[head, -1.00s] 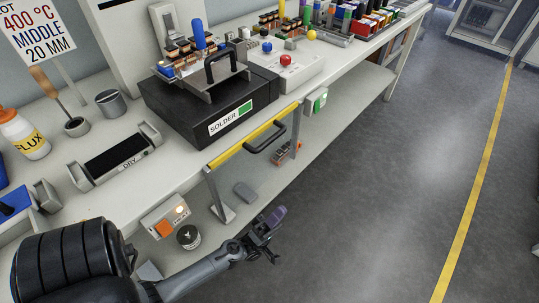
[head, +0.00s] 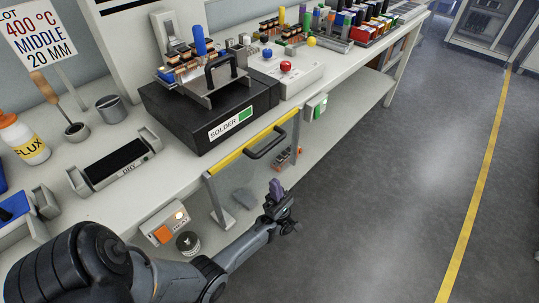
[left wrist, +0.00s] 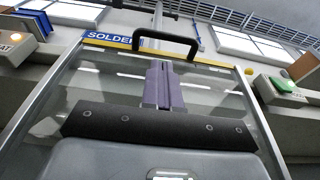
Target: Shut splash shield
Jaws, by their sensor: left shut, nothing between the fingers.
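The splash shield (head: 232,190) is a clear panel in a grey frame at the bench's front, below the SOLDER box. A yellow bar (head: 228,160) runs along its top, with a black handle (head: 267,143) just below it. In the left wrist view the clear panel (left wrist: 98,82) fills the middle, with the handle (left wrist: 165,39) at the top. My left gripper (head: 276,187) is shut and empty, below the handle and apart from it. Its purple fingers (left wrist: 163,82) point up toward the handle in the left wrist view. My right gripper is not in view.
The black SOLDER box (head: 195,110) stands on the bench behind the bar. A green button (head: 318,112) is to the right, and a HEAT box (head: 165,228) with an orange button is lower left. The floor (head: 390,200) at right is clear.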

